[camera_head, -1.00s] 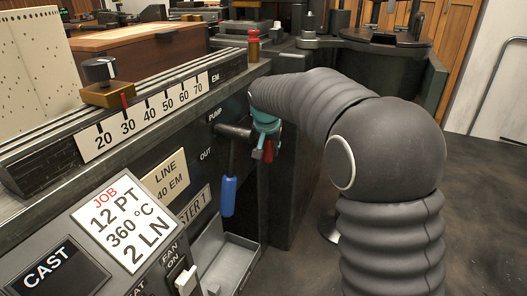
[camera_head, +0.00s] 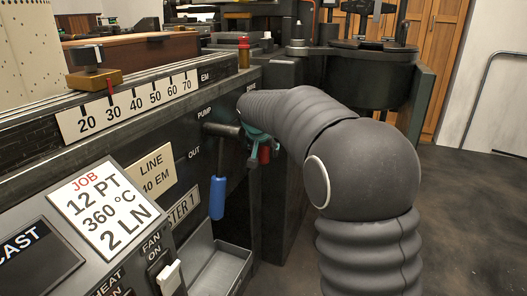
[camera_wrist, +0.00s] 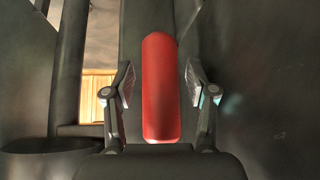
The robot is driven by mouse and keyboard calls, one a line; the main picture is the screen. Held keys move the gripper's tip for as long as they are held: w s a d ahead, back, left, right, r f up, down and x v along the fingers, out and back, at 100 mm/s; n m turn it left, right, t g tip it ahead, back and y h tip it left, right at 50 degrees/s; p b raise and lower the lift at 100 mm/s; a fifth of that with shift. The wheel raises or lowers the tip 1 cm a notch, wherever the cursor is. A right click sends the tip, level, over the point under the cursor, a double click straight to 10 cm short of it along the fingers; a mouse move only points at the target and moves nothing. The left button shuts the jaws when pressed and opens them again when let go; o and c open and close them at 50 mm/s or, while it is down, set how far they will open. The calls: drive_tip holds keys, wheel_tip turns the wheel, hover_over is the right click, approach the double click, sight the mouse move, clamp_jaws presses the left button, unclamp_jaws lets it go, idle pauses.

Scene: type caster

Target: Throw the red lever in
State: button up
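The red lever (camera_wrist: 161,90) has a red cylindrical grip. In the wrist view it stands between the two fingers of my gripper (camera_wrist: 160,88), with a visible gap on each side, so the gripper is open around it. In the head view a small part of the red lever (camera_head: 264,154) shows just below my teal gripper (camera_head: 258,138). My arm and gripper hide the rest of it there. A lever with a blue grip (camera_head: 217,197) hangs down to the left of the red one, beside the OUT label (camera_head: 194,154).
The machine front carries a number scale (camera_head: 130,108), a JOB card (camera_head: 100,207) and a FAN ON switch (camera_head: 166,274). A grey tray (camera_head: 222,270) sits below the blue lever. A red-topped brass post (camera_head: 244,52) stands above. Open floor (camera_head: 470,220) lies to the right.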

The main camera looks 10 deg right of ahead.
drive_tip(key=v, duration=0.7)
drive_tip(key=shift+s+r, duration=0.2)
drive_tip(key=shift+c, duration=0.3)
